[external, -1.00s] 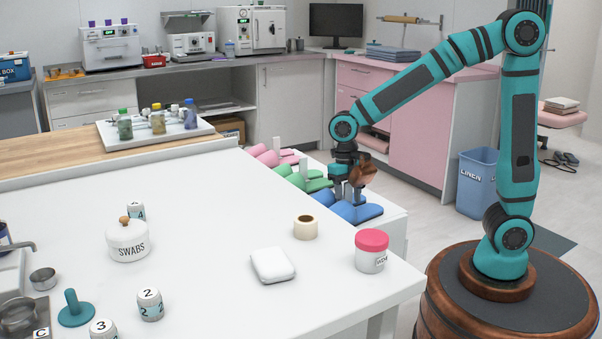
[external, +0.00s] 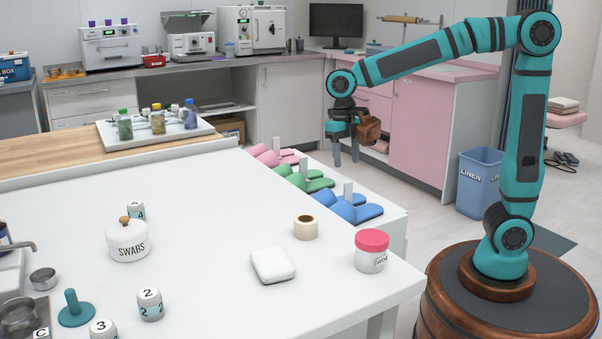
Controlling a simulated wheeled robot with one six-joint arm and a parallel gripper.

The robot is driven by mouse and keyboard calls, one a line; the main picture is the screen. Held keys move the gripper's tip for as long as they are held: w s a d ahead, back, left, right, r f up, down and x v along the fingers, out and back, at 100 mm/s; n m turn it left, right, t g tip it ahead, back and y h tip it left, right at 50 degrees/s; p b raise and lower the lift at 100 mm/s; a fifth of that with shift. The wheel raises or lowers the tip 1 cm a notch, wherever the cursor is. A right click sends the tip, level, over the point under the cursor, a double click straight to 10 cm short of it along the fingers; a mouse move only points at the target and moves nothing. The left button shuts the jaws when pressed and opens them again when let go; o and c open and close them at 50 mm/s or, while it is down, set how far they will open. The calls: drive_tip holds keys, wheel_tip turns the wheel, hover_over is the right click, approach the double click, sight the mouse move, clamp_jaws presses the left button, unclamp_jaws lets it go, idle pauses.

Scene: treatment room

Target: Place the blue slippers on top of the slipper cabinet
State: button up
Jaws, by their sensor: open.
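The blue slippers (external: 350,209) lie side by side at the near end of a row on a low white cabinet (external: 393,222), which I take for the slipper cabinet. A small white upright tab stands at them. Green slippers (external: 306,180) and pink slippers (external: 270,156) lie farther along the same top, each pair with its own tab. My gripper (external: 346,162) is open and empty, pointing down, above and beyond the blue and green slippers, clear of them.
A white table (external: 200,240) fills the front, with a tape roll (external: 306,227), a pink-lidded jar (external: 371,250), a white block (external: 272,265) and a swabs pot (external: 127,240). A blue linen bin (external: 478,183) stands right of the cabinet. Pink cupboards stand behind my arm.

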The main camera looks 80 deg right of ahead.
drive_tip(key=s+d+r+m+t, duration=0.3)
drive_tip(key=s+r+m+t, duration=0.6)
drive_tip(key=r+m, duration=0.4)
drive_tip(key=s+d+r+m+t+h, duration=0.1)
drive_tip(key=s+d+r+m+t, duration=0.3)
drive_tip(key=s+r+m+t, duration=0.5)
wheel_tip(320, 180, up, 4)
drive_tip(key=s+m, duration=0.2)
drive_tip(key=m, duration=0.3)
drive_tip(key=shift+s+t, duration=0.4)
drive_tip(key=shift+r, duration=0.1)
